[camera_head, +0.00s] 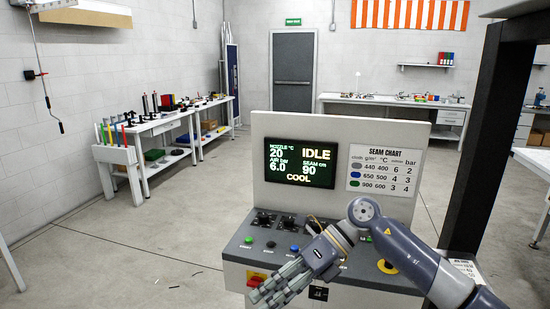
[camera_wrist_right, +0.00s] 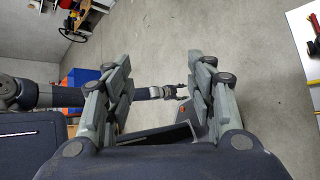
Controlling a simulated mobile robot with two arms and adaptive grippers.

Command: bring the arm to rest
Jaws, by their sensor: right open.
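My right gripper (camera_head: 272,290) hangs over the left front of the control console (camera_head: 262,145), its arm coming in from the lower right. It points down and left, in front of the button panel (camera_head: 248,237), and hides part of it. In the right wrist view its two fingers (camera_wrist_right: 160,65) stand apart with nothing between them. What looks like my left arm crosses behind them, with its small gripper (camera_wrist_right: 178,91) between the fingers; its jaws are too small to judge. The display (camera_head: 300,166) reads IDLE, COOL, nozzle 20, air 6.0, seam 90.
A dark upright post (camera_head: 488,140) stands right of the console. A seam chart (camera_head: 387,170) is on the console's face. Workbenches (camera_head: 170,125) line the left wall, and another bench (camera_head: 390,104) stands at the back. The floor (camera_head: 110,245) left of the console is mostly clear.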

